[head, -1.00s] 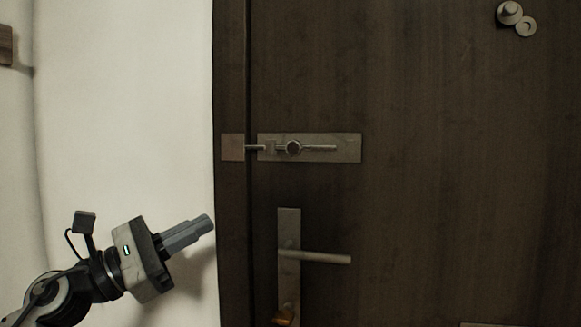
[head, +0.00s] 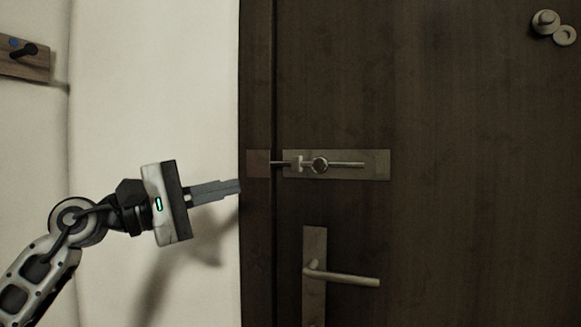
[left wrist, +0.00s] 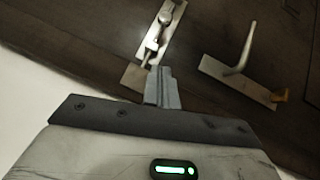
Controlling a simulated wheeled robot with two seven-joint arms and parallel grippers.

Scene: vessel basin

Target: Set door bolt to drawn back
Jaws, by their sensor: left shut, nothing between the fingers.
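The door bolt (head: 345,165) is a metal plate with a sliding rod and a round knob (head: 320,165) on the dark door. Its rod reaches left across the gap to the keeper plate (head: 258,163) on the frame. The bolt plate also shows in the left wrist view (left wrist: 172,22), with the knob toward its lower part. My left gripper (head: 239,186) is shut and empty, its fingertips at the frame's left edge in the picture, left of and a little below the keeper plate. It also shows in the left wrist view (left wrist: 162,70). My right gripper is out of view.
A lever handle (head: 345,278) on a tall plate is below the bolt. A round fitting (head: 546,22) with a disc is at the upper right of the door (head: 450,200). A wooden hook rail (head: 22,62) is on the pale wall at left.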

